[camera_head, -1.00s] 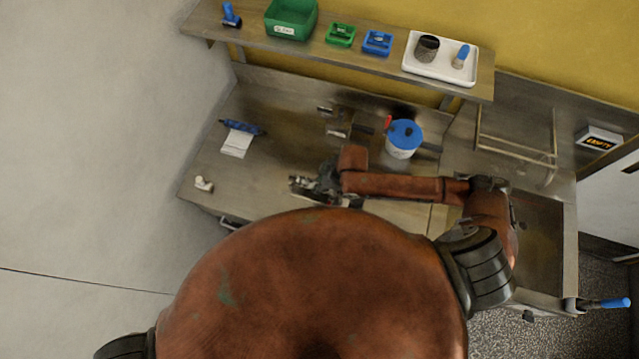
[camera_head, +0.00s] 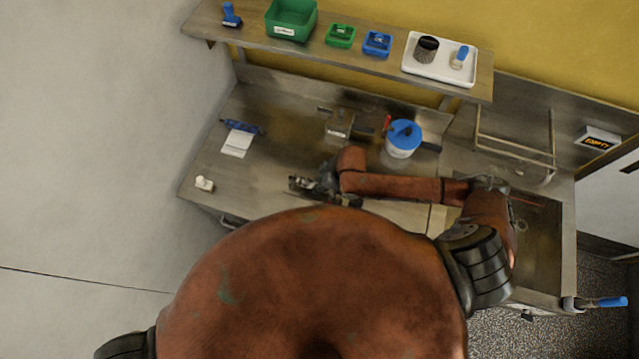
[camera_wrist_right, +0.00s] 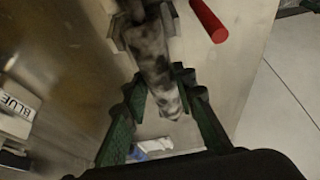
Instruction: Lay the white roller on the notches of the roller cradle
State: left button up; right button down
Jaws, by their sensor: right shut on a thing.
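My right gripper (camera_head: 302,186) is low over the workbench, in front of its middle. In the right wrist view its green fingers (camera_wrist_right: 160,88) close on both sides of a long, mottled grey-white piece (camera_wrist_right: 157,62), which appears to be the white roller. Dark bracket-like parts (camera_wrist_right: 126,38) show at the far end of this piece. They may belong to the roller cradle, but its notches cannot be made out, nor whether the piece touches them. In the head view my own arm and body hide much of this spot. My left gripper is out of view.
A red cylinder (camera_wrist_right: 208,18) lies near the fingers. A box marked BLUE (camera_wrist_right: 17,108) stands at the wrist view's left. On the bench (camera_head: 280,120) are a blue-lidded tub (camera_head: 403,140), a metal block (camera_head: 338,126), a blue item (camera_head: 245,127) and a small white piece (camera_head: 204,183).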

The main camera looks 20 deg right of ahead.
jog(key=shift+f, duration=0.5)
dwell(0.3)
jog(key=c, duration=1.5)
grip_release()
jog(key=shift+r, duration=0.1)
notch_tip(320, 180, up, 5)
jog(key=p, duration=0.5)
jog(key=shift+p, duration=0.35)
jog(key=shift+r+p, duration=0.65)
jog(key=shift+r, duration=0.3)
jog(key=shift+f, duration=0.1)
